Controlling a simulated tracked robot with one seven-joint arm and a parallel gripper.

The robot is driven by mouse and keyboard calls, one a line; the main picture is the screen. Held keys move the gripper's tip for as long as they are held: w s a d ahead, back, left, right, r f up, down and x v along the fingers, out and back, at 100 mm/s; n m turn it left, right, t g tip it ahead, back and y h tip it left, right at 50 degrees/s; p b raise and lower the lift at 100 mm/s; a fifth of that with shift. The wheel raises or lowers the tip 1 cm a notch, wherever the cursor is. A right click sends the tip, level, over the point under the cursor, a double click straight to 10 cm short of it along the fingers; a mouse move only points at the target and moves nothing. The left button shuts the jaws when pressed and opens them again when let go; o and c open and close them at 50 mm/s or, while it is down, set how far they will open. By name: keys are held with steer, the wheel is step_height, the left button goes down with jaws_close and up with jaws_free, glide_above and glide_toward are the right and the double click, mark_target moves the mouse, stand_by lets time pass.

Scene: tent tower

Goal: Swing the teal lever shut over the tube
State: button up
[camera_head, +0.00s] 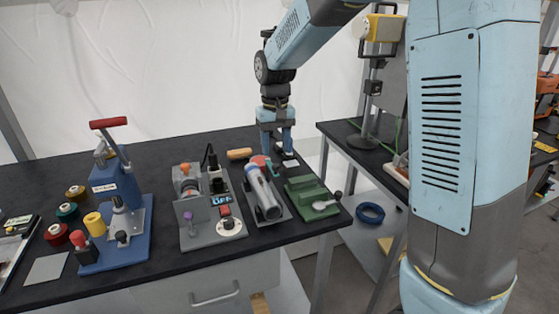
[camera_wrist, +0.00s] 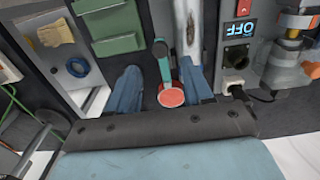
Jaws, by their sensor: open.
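The grey tube (camera_head: 263,192) lies in a dark cradle on the bench, and it also shows in the wrist view (camera_wrist: 187,30). The teal lever (camera_wrist: 163,62) runs beside the tube and ends in a round red knob (camera_wrist: 171,95). In the head view the red knob (camera_head: 262,161) shows at the tube's far end, and most of the lever is hidden there. My gripper (camera_head: 279,152) points down at the far end of the tube. In the wrist view my gripper (camera_wrist: 160,88) is open, with the red knob between its fingers, nearer the right one. Contact cannot be told.
A green fixture (camera_head: 312,198) stands right of the tube. A grey device with a lit display (camera_head: 222,199) stands left of it. A blue press (camera_head: 118,190) and spools are further left. A tan wooden handle (camera_head: 239,154) lies behind. The bench's right edge is close.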

mark_target(278, 165)
steer(key=shift+f, duration=2.65)
jaws_close()
steer(key=shift+d, duration=0.2)
